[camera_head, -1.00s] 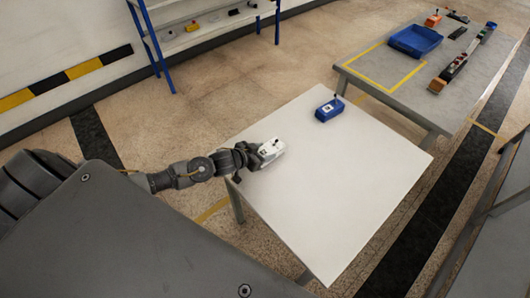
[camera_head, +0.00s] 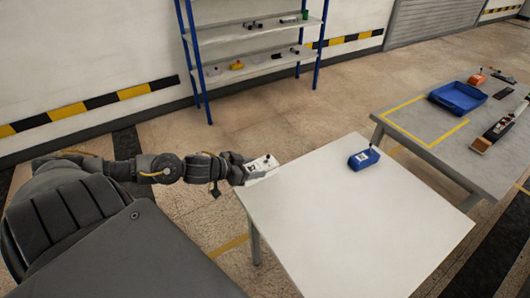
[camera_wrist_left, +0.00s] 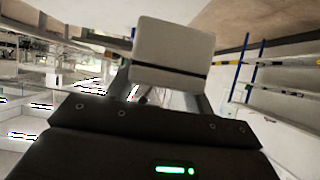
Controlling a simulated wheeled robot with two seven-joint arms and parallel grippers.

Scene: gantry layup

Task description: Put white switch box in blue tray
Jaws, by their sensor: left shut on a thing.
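The white switch box (camera_head: 262,165) is held in my left gripper (camera_head: 246,170), above the left edge of the white table in the head view. In the left wrist view the white switch box (camera_wrist_left: 172,52) fills the space between the fingers, its pale face crossed by a dark line. My left gripper is shut on it. The blue tray (camera_head: 458,97) stands on the grey table at the right, well apart from the gripper, and looks empty. My right gripper is not in view.
A blue switch box (camera_head: 364,158) stands on the white table (camera_head: 350,215), which is otherwise clear. The grey table (camera_head: 420,120) also bears an orange item (camera_head: 477,79) and a long dark item (camera_head: 498,129). A blue-framed shelf (camera_head: 250,42) with small items stands behind.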

